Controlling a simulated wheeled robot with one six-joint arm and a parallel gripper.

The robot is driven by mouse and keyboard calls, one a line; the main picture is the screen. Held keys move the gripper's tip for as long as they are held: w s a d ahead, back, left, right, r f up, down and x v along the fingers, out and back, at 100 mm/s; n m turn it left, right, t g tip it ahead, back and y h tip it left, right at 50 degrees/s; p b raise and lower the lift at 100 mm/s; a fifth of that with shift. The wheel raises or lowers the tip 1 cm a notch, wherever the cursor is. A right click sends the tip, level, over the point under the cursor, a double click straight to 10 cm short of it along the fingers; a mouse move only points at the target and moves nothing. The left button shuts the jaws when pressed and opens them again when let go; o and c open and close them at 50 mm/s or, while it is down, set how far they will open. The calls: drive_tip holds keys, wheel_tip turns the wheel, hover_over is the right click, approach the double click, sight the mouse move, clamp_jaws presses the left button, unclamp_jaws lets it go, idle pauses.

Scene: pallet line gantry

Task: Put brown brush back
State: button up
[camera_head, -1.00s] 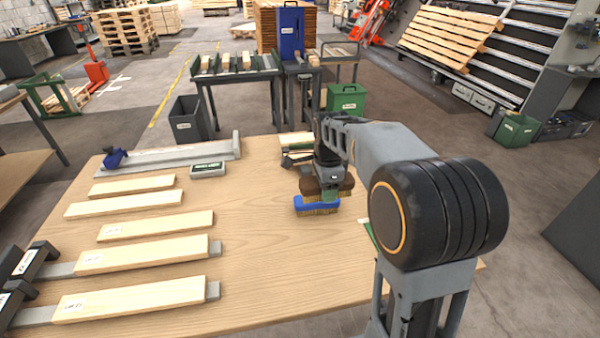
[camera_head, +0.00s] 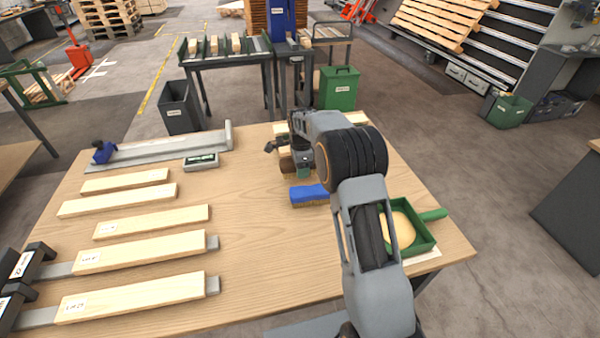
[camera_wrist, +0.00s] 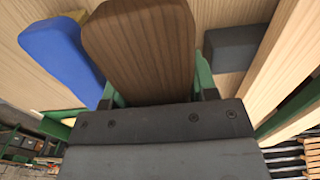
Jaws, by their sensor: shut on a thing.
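The brown brush (camera_wrist: 140,42) is between the fingers of my gripper (camera_wrist: 155,95) in the wrist view, its broad wooden back facing the camera. My gripper (camera_head: 300,172) is shut on it, low over the workbench, just behind the blue brush. In the head view only a small part of the brown brush (camera_head: 287,164) shows; my wrist hides the rest. I cannot tell whether it touches the bench. The blue brush (camera_head: 308,195) lies on the bench with bristles down; it also shows left of the brown brush in the wrist view (camera_wrist: 62,55).
A green dustpan (camera_head: 425,237) lies on the bench at the right. Several pale boards (camera_head: 140,251) lie at the left, near a small labelled box (camera_head: 201,162) and a metal straightedge (camera_head: 160,153). The bench (camera_head: 250,235) is clear between boards and brushes.

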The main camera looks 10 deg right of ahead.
drive_tip(key=shift+w+f, duration=0.4)
drive_tip(key=shift+f, duration=0.1)
drive_tip(key=shift+f+p, duration=0.45)
drive_tip(key=shift+f, duration=1)
drive_tip(key=shift+f, duration=0.15)
drive_tip(key=o, duration=0.6)
